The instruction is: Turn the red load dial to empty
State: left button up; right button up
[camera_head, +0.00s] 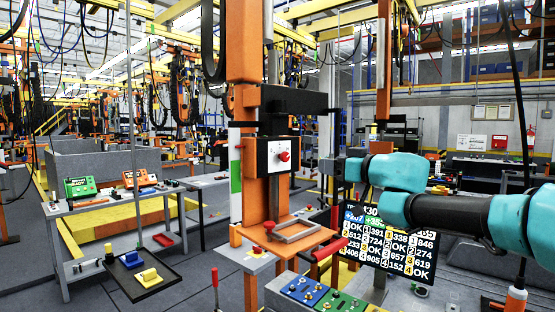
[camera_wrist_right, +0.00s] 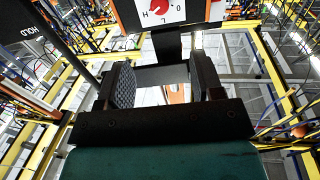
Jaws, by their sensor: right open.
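The red load dial (camera_head: 283,156) sits on a white plate on the front of a black box on the orange upright. In the right wrist view the dial (camera_wrist_right: 163,5) is at the top edge, partly cut off, with letters such as H and L on its white plate. I cannot read clearly where it points. My right gripper (camera_head: 333,167) is right of the dial and apart from it, partly hidden by its own arm. In the wrist view the right gripper (camera_wrist_right: 164,78) is open, with nothing between its fingers. My left gripper is not in view.
An orange shelf (camera_head: 309,237) with a metal frame and a red knob juts out below the dial. A black screen with numbers (camera_head: 388,238) stands below my right arm. A black horizontal bar (camera_head: 300,101) is above the dial. Side tables stand at the left.

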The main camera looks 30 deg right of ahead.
aim_at(286, 158)
jog(key=shift+w+r, duration=0.1)
jog(key=shift+w, duration=0.05)
jog(key=x, duration=1.7)
jog(key=shift+w+d, duration=0.1)
jog(key=shift+c, duration=0.2)
jog(key=c, duration=0.9)
